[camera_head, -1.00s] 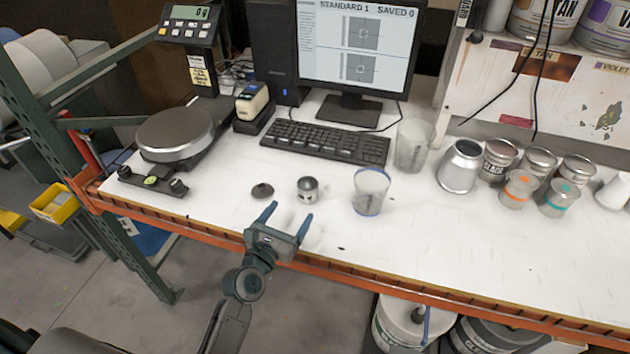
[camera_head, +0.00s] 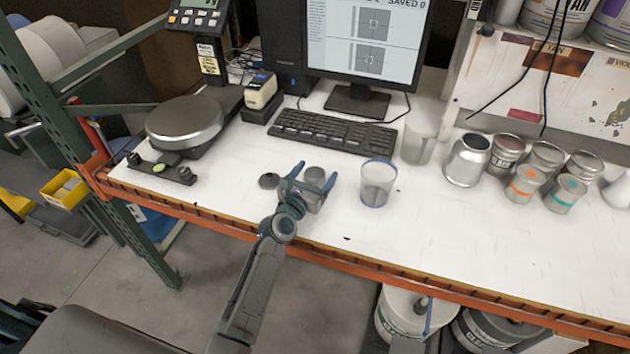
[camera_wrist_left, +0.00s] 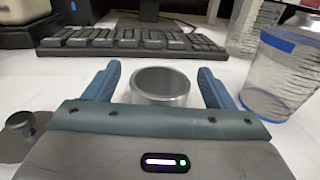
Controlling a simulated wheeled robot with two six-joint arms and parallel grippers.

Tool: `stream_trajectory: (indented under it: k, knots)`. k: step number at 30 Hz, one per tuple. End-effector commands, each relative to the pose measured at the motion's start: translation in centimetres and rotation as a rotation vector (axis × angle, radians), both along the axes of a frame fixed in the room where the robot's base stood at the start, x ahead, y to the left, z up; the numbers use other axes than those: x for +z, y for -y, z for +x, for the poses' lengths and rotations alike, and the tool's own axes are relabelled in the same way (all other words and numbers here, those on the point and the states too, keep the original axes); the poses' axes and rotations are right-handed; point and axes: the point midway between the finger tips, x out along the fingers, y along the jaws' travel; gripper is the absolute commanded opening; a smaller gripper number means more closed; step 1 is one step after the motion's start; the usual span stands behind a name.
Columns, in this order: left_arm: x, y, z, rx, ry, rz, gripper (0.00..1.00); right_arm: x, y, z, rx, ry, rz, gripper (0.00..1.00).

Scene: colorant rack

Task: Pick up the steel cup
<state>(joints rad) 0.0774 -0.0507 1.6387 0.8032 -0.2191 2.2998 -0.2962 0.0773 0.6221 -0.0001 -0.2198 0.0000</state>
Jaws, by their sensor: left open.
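A small open steel cup (camera_head: 314,174) stands upright on the white bench. My left gripper (camera_head: 316,171) is open, with one blue-grey finger on each side of the cup. In the left wrist view the cup (camera_wrist_left: 161,86) sits between the fingers (camera_wrist_left: 160,82), its round mouth facing up. A gap shows between the cup and each finger. The cup's lower part is hidden behind the gripper body. My right gripper is not in view.
A clear cup with a blue rim (camera_head: 377,185) stands just right of the gripper. A dark knobbed lid (camera_head: 268,181) lies just left. A keyboard (camera_head: 333,135) is behind. A scale (camera_head: 184,121) is at left, steel cans (camera_head: 467,160) at right. The bench's front right is clear.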

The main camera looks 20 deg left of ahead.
Motion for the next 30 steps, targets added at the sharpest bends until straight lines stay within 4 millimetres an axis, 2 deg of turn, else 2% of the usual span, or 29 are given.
stream_trajectory:
  k: [5,13,23,30]
  knots:
    - [0.0,0.0,0.0,0.000,0.000,0.000,0.77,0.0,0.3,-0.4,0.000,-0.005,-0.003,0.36]
    - [0.0,0.0,0.0,0.000,0.000,0.000,0.26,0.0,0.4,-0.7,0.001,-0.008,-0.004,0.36]
    - [0.3,0.0,0.0,0.000,0.001,0.001,0.24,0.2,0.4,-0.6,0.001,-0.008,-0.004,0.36]
    - [2.6,0.0,0.0,0.001,0.003,0.001,0.24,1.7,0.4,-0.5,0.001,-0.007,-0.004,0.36]
